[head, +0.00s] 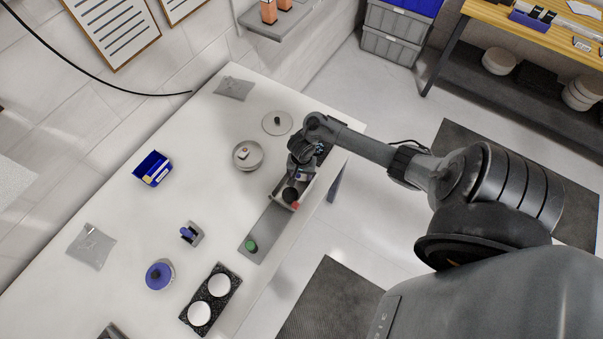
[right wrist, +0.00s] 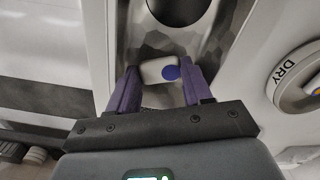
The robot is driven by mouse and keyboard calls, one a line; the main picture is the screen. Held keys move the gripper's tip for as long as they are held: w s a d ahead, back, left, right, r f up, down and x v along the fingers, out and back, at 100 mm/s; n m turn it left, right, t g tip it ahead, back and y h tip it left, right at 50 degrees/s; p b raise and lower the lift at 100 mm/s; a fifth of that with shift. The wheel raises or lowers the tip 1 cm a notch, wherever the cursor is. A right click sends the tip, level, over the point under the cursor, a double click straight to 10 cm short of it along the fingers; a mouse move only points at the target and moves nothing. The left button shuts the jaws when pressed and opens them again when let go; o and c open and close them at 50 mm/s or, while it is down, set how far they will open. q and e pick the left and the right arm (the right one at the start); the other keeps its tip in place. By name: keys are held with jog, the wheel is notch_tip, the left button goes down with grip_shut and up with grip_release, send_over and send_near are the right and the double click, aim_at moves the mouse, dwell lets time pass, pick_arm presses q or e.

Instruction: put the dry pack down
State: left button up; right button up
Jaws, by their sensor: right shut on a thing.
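My right gripper (head: 297,172) is over the grey tray (head: 308,190) near the table's right edge. In the right wrist view its purple fingers (right wrist: 155,88) are shut on a small white pack with a blue dot (right wrist: 156,71); I take it to be the dry pack. In the head view the arm and gripper mostly hide the pack. I cannot tell whether it touches the tray. A round container marked DRY (right wrist: 300,82) is at the right of the wrist view. My left gripper is not in view.
A round pale pot (head: 247,155) and a flat disc with a dark knob (head: 277,123) stand close by. A green button (head: 251,246) sits on a grey plate. A blue bin (head: 152,168) and a speckled block with two white discs (head: 210,299) are farther away.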

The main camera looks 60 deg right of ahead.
jog(key=shift+f, duration=0.55)
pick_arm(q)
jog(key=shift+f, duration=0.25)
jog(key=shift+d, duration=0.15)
pick_arm(e)
jog(key=o, duration=0.7)
jog(key=shift+f, duration=0.1)
